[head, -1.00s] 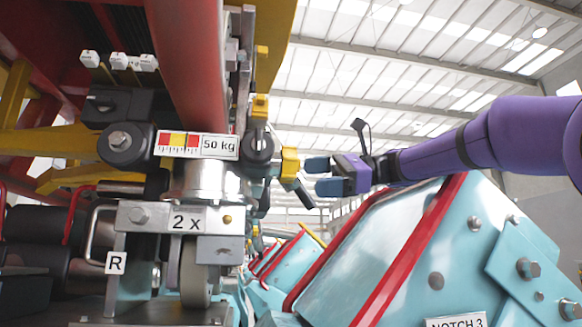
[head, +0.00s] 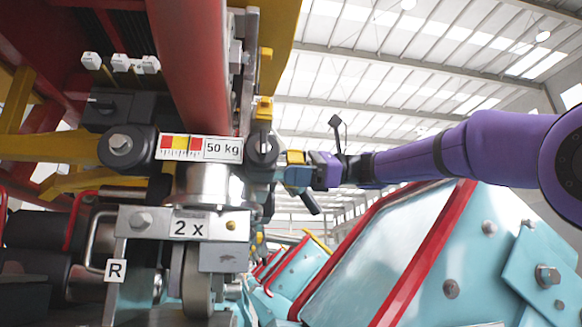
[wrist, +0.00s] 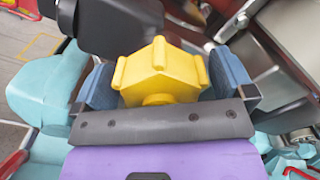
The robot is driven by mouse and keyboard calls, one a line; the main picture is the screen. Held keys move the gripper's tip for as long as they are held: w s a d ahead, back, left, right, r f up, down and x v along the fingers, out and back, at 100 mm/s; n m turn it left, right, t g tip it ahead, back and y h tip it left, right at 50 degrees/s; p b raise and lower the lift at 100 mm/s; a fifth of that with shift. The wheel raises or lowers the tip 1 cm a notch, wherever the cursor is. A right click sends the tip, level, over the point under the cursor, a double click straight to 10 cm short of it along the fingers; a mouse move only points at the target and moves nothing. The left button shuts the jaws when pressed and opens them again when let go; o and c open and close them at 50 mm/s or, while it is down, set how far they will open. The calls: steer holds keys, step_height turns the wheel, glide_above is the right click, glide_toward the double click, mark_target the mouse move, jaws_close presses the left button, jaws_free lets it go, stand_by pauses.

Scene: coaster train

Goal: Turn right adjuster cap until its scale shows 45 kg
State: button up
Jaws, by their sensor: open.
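The yellow adjuster cap (head: 294,157) sits on the right end of the black adjuster bar in the head view. Its scale plate (head: 182,147) has red and yellow bands and reads 50 kg. My gripper (head: 298,170) is at the cap, reaching in from the right. In the wrist view the ribbed yellow cap (wrist: 160,75) lies between my two blue fingers (wrist: 163,80), one on each side. The fingers are open and straddle it; I cannot tell whether either touches it. In the head view the fingers hide part of the cap.
A plate marked R (head: 116,270) and a 2 X plate (head: 190,225) are on the bracket below. Turquoise panels with red edges (head: 425,250) stand below my arm. A red tube (head: 190,70) rises above the scale.

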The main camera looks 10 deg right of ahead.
steer(key=shift+a, duration=0.15)
steer(key=c, duration=0.9)
steer(key=shift+o, duration=0.2)
steer(key=shift+n, duration=0.3)
steer(key=shift+f+n, duration=0.1)
steer(key=shift+n, duration=2.5)
